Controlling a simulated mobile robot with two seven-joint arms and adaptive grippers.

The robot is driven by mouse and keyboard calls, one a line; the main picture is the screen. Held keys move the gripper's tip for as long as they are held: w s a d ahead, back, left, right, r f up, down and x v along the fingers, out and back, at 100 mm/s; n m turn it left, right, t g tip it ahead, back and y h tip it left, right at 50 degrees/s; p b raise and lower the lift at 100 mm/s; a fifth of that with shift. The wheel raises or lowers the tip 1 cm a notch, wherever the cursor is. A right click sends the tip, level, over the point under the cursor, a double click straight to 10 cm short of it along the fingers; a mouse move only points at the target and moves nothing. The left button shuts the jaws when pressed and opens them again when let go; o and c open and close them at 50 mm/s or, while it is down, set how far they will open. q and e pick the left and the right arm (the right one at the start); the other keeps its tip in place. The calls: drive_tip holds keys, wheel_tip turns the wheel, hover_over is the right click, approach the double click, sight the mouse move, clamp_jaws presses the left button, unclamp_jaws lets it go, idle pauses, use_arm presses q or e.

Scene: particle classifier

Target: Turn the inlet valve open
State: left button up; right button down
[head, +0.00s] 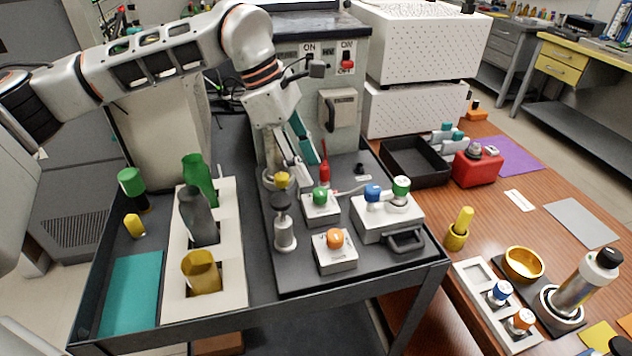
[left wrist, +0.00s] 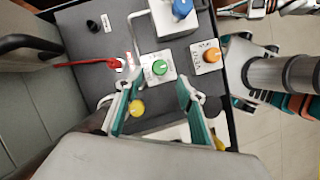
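A red lever (head: 325,172) stands near the back of the dark panel, next to a small printed label; I take it as the inlet valve, but the label is too small to read. In the left wrist view the red lever (left wrist: 88,62) lies to the left, beyond the left finger. My left gripper (head: 305,172) hangs over the panel just left of the red lever, with its teal-padded fingers pointing down. In the left wrist view the fingers (left wrist: 158,82) are apart with nothing between them. The gripper appears not to touch the lever.
A green-knob box (head: 320,206), an orange-knob box (head: 335,251), a white unit with blue and green knobs (head: 388,219), and a yellow-topped post (head: 282,181) stand close by. The cabinet (head: 285,50) with switches rises behind. A white rack (head: 235,275) holds bottles at left.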

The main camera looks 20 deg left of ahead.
sight(320, 191)
use_arm(q)
drive_tip(key=x, duration=0.6)
drive_tip(key=shift+d+f+b, duration=0.1)
drive_tip(key=shift+b, duration=0.2)
clamp_jaws()
